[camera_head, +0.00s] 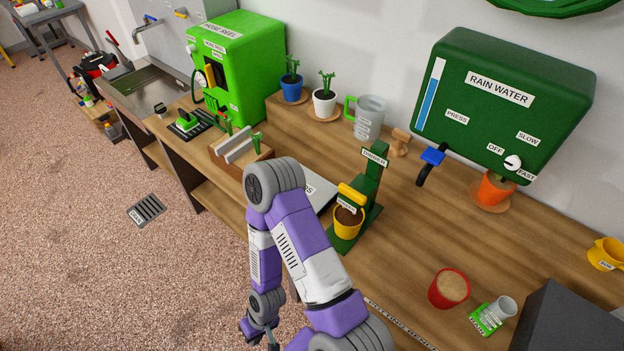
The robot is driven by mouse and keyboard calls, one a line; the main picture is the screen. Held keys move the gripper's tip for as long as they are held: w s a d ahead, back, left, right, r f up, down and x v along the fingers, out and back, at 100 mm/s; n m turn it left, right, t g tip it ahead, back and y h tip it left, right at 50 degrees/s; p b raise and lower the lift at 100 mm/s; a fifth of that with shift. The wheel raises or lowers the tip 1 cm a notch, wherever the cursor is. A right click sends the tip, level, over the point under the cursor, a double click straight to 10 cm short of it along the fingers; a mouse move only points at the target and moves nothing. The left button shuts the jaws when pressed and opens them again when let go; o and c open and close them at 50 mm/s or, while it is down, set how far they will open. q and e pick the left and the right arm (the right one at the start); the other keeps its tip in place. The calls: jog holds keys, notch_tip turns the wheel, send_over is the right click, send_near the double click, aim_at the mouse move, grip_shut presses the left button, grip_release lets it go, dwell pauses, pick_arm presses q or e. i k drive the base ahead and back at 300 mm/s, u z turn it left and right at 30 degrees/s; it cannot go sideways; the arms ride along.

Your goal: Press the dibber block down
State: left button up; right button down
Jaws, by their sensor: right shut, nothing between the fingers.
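The dibber (375,178) is a green stand with a labelled upright post on the wooden bench, at the middle of the head view. Its yellow block (351,193) sits at the front of the post, above a yellow pot (347,224) with dark soil. How far the block stands above the soil is hard to tell. My right gripper (260,341) is shut and empty at the bottom edge of the view, low in front of the bench and well apart from the dibber. It is small and partly cut off. My left gripper is not in view.
My right arm hides part of the bench left of the dibber. A green rain water tank (500,125) with a blue-handled tap (432,160) is at the right. A red pot (449,288) stands right of the dibber; a clear jug (369,117) stands behind. Bench between is clear.

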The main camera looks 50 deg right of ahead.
aim_at(353, 196)
jog(key=u, duration=0.05)
jog(key=k, duration=0.75)
jog(key=z, duration=0.7)
jog(key=i, duration=0.5)
jog(key=z, duration=0.1)
